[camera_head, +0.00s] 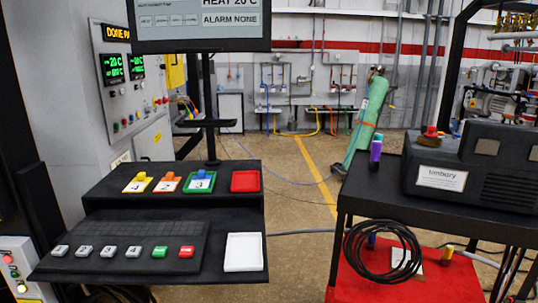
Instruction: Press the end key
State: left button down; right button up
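A black sloped keypad panel (150,230) on a black desk shows a row of keys along its front edge. Several white keys sit at the left, the last reading 4 (134,251). To their right are a green key (159,251) and a red key (187,251). The lettering on the green and red keys is too small to read for sure, so I cannot confirm which is the end key. Nothing touches the keys. Neither of my grippers is in view.
Yellow, orange and blue-topped pieces (199,181) and a red tray (245,181) stand on the shelf behind. A white tray (243,252) lies right of the keys. A monitor (200,22) stands above. A black cart (440,212) is at right. Space above the keys looks clear.

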aim_at(186, 251)
jog(key=i+l, duration=0.3)
jog(key=i, duration=0.15)
jog(key=i+l, duration=0.3)
jog(key=i+u, duration=0.15)
jog(key=u, duration=1.2)
